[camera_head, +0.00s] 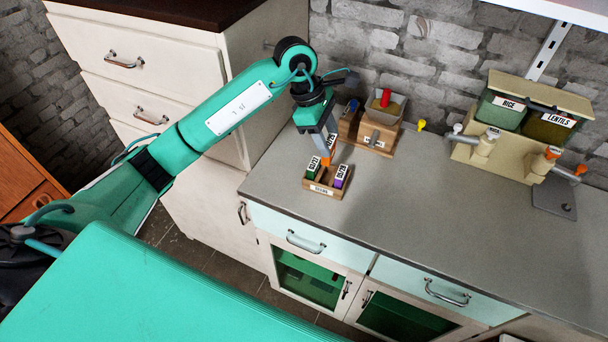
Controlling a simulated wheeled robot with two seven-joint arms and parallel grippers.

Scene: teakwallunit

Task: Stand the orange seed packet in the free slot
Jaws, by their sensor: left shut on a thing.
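A small wooden seed box (323,191) with a white label on its front stands on the grey counter. A green packet (313,168) stands at its left and a purple packet (340,175) at its right. My left gripper (326,151) points down over the back of the box and is shut on the orange seed packet (327,160). The orange packet shows only as a small patch between the green and purple packets. I cannot tell whether its lower end is inside the slot or above it. My right gripper is not in view.
Behind the box, a wooden grinder-like unit (377,135) with a grey hopper stands near the brick wall. A dispenser stand (520,120) with RICE and LENTILS bins is at the right. A tall white drawer cabinet (180,75) stands left. The counter (440,220) right of the box is clear.

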